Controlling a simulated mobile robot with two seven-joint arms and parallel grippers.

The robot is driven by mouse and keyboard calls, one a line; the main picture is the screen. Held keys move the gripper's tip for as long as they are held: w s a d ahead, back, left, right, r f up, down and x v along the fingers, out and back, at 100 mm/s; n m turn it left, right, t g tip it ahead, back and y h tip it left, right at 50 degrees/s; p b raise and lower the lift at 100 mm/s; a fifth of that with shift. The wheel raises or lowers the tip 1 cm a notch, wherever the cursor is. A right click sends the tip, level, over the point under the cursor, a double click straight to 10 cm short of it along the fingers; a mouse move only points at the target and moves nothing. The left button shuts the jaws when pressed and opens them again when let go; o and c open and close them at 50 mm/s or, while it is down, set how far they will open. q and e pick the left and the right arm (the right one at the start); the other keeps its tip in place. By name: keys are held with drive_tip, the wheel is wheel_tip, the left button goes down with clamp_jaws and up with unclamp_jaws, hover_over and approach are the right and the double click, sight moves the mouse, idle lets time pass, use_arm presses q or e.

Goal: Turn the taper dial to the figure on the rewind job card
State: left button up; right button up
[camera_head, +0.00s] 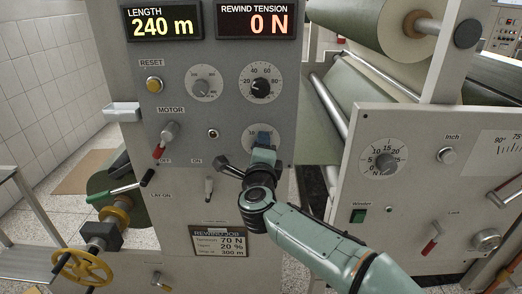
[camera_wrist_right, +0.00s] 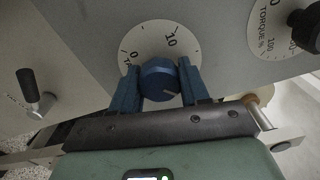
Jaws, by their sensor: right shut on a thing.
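The rewind job card (camera_head: 219,241) hangs low on the grey panel. It reads tension 70 N, taper 20 % and a last line of 300 m. My right gripper (camera_head: 263,138) is at the lower dial plate (camera_head: 249,133) of the panel and hides most of it. In the wrist view, my right gripper (camera_wrist_right: 160,88) is shut on a dark blue knob (camera_wrist_right: 158,76), one finger on each side. A white pointer line on the knob points to the lower right. The figure 10 shows on the plate (camera_wrist_right: 150,38); other figures are partly hidden. My left gripper is not in view.
A second dial (camera_head: 261,85) sits just above, a smaller one (camera_head: 202,84) to its left. The displays read length 240 m (camera_head: 160,23) and rewind tension 0 N (camera_head: 255,22). A motor switch (camera_head: 168,133) and a lever (camera_head: 209,188) stick out nearby.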

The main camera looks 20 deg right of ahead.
idle(0.4)
drive_tip(key=o, duration=1)
drive_tip(key=shift+o, duration=0.2)
drive_tip(key=b+v, duration=0.1)
drive_tip(key=v, duration=1.2)
drive_tip(key=shift+s, duration=0.25)
